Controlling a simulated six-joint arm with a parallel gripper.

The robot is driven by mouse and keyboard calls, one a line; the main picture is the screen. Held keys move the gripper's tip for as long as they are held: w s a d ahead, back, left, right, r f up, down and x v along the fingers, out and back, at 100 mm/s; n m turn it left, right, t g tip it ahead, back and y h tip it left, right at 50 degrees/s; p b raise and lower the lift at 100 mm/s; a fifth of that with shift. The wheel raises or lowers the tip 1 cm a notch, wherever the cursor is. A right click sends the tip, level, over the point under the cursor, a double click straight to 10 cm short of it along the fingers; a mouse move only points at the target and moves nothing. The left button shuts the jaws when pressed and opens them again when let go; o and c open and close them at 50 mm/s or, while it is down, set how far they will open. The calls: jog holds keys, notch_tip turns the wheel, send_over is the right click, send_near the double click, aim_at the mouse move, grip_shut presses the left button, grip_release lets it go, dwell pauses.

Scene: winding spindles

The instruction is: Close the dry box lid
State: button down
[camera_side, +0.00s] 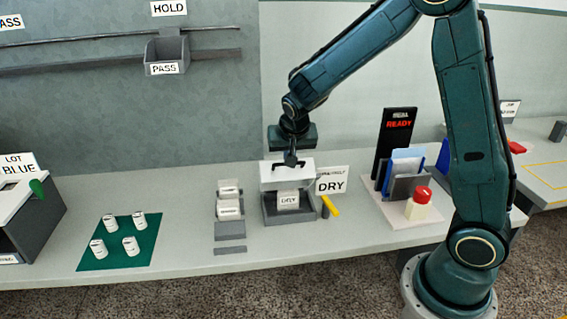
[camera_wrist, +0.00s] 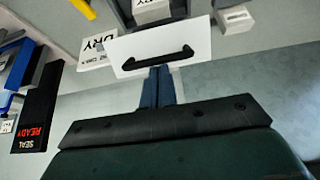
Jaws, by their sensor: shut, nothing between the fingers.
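The grey dry box (camera_side: 268,212) stands on the bench, with a white labelled item (camera_side: 288,200) at its opening. Its white lid (camera_side: 287,173) is raised, standing up at the back of the box. In the wrist view the lid (camera_wrist: 205,42) shows its black handle (camera_wrist: 155,61). My gripper (camera_side: 291,162) is at the lid's top edge. In the wrist view my shut fingers (camera_wrist: 159,70) are empty and sit close to the handle; I cannot tell whether they touch it. Part of the box (camera_wrist: 116,12) shows beyond the lid.
A DRY sign (camera_side: 331,182) and a yellow bar (camera_side: 331,206) stand just right of the box. Left are a rack with white pieces (camera_side: 230,222) and a green mat (camera_side: 118,258) with several spindles.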

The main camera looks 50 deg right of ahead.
jog(key=shift+s+a+f+t+h, duration=0.45)
jog(key=shift+s+a+f, duration=0.8)
jog(key=shift+f, duration=0.95)
jog(key=shift+s+a+f+t+h, duration=0.5)
jog(key=shift+s+a+f, duration=0.75)
jog(key=shift+f, duration=0.95)
jog(key=shift+s+a+f+t+h, duration=0.45)
jog(key=shift+s+a+f, duration=0.8)
jog(key=shift+f, duration=1.25)
jog(key=shift+w+r, duration=0.15)
jog(key=shift+r, duration=1.2)
notch_tip(320, 180, up, 19)
jog(key=t, duration=0.1)
jog(key=shift+h, duration=0.3)
jog(key=shift+f, duration=0.1)
